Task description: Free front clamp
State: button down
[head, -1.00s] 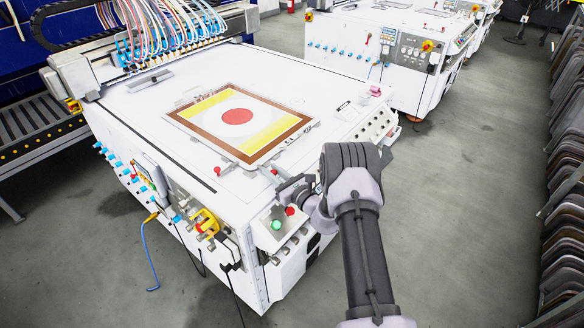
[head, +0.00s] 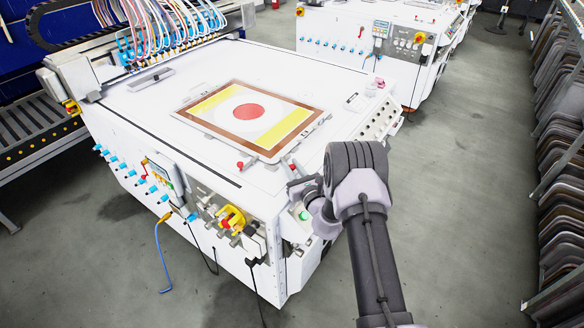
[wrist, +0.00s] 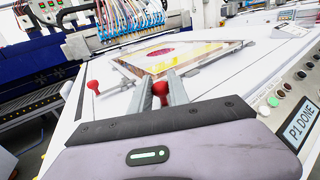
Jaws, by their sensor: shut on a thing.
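A framed panel (head: 262,154) with a brown border, yellow bands and a red disc lies on the white machine top. It also shows in the wrist view (wrist: 170,68). My gripper (wrist: 160,76) is at the near corner of the frame, its two fingers on either side of a red clamp knob (wrist: 160,90) and shut on it. In the head view my gripper (head: 300,184) is at the table's front edge, and my wrist partly hides this spot. A second red knob (wrist: 93,87) stands to the left, apart from my gripper; it shows in the head view (head: 240,165).
A panel reading "P1 DONE" (wrist: 300,130) and a green button (wrist: 273,101) sit close to the right of my gripper. A nozzle gantry with coloured hoses (head: 150,25) stands at the back. A yellow-red switch (head: 231,218) is on the machine's side.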

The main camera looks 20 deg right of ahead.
jog(key=c, duration=1.3)
grip_release()
jog(key=shift+w, duration=0.1)
jog(key=shift+o, duration=0.2)
